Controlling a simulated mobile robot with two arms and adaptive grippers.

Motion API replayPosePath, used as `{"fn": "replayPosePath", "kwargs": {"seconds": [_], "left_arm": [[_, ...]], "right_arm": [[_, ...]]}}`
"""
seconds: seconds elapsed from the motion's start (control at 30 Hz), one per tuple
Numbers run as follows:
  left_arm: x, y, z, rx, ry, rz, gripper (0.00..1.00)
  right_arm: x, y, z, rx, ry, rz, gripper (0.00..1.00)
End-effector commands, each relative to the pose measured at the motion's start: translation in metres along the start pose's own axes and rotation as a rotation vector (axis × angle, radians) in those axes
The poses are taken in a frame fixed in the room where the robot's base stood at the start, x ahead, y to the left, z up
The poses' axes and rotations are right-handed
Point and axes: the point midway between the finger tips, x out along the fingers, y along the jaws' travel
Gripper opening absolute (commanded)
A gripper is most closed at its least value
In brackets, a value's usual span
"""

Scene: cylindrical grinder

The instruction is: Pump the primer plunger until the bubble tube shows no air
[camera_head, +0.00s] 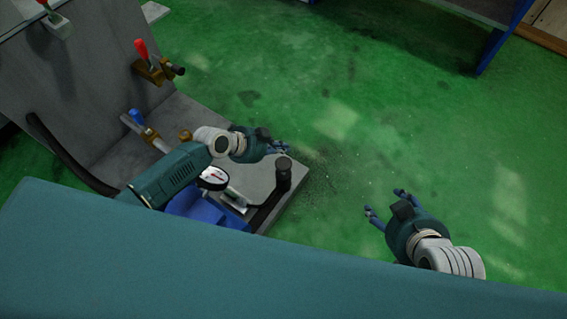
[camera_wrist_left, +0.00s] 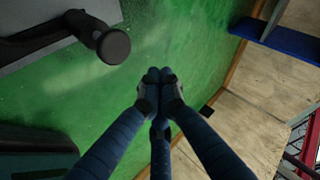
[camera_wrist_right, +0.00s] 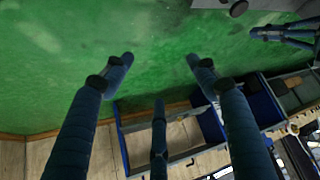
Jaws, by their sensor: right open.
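The primer plunger appears to be the black round-topped knob (camera_head: 283,174) at the right end of the grey machine base. It also shows at the upper left of the left wrist view (camera_wrist_left: 112,47). My left gripper (camera_head: 283,147) has its fingertips pressed together, empty, just beyond the knob and apart from it. The left wrist view shows the closed fingers (camera_wrist_left: 158,76). My right gripper (camera_head: 383,203) is open and empty over the green floor, right of the knob; its spread fingers show in the right wrist view (camera_wrist_right: 158,70). I cannot clearly make out the bubble tube.
A round white dial gauge (camera_head: 213,178) sits left of the knob, beside my left arm. Valves with a red handle (camera_head: 141,49) and a blue handle (camera_head: 136,116) stand at the left. The green floor (camera_head: 340,70) is open on the right.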

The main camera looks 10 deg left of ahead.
Motion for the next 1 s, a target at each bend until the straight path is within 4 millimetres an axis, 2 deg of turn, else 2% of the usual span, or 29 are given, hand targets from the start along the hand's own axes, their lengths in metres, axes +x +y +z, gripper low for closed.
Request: {"fn": "replayPosePath", "kwargs": {"seconds": [0.23, 0.53, 1.0], "left_arm": [[0.007, 0.005, 0.005, -0.002, 0.000, 0.000, 0.00], [0.014, 0.011, 0.011, -0.002, 0.000, 0.000, 0.00], [0.026, 0.019, 0.019, -0.002, -0.001, 0.001, 0.00]], "right_arm": [[0.005, -0.004, -0.037, -0.003, 0.145, -0.008, 0.58], [0.002, -0.009, -0.081, -0.005, 0.322, -0.018, 0.58], [-0.021, -0.018, -0.147, -0.006, 0.613, -0.036, 0.58]]}}
